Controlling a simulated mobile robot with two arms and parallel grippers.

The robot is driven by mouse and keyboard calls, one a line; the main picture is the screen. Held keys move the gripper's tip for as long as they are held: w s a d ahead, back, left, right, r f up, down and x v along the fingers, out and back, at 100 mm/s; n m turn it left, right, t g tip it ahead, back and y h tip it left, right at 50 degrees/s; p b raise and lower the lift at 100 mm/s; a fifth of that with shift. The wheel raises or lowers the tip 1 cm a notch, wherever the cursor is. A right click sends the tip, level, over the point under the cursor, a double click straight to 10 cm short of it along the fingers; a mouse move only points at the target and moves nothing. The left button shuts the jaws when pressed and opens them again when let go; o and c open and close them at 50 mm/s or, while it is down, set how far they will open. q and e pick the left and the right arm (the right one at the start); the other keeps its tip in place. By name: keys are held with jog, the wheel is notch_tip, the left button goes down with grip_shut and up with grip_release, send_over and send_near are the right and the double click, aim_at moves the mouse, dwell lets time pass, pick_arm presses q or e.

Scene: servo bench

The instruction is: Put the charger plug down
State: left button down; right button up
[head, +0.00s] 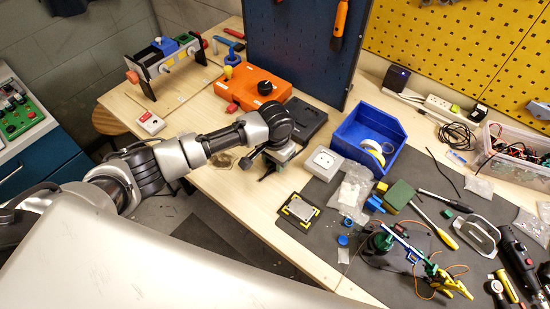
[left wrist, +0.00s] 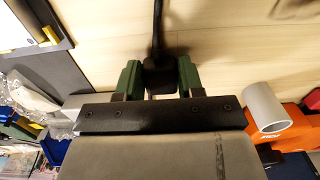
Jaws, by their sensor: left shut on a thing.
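My left gripper (head: 268,172) is over the wooden bench near its front edge, left of the grey mat. In the left wrist view its two green fingers (left wrist: 158,80) are shut on the black charger plug (left wrist: 159,78), one on each side. A black cable (left wrist: 156,28) runs from the plug up the picture, over the bare bench top. In the head view the plug is mostly hidden by the gripper. I cannot tell whether the plug touches the bench. My right gripper is not in view.
A white socket box (head: 322,163) stands close to the right of the gripper. An orange box (head: 252,84) and a black box (head: 306,121) lie behind it. The grey mat (head: 300,250) holds tools and parts. Bare bench wood (head: 225,185) lies left of the gripper.

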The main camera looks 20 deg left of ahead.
pick_arm(q)
jog(key=shift+f, duration=0.25)
jog(key=c, duration=0.7)
grip_release()
notch_tip(320, 180, up, 13)
jog(key=b, duration=0.1)
jog(key=shift+r, duration=0.15)
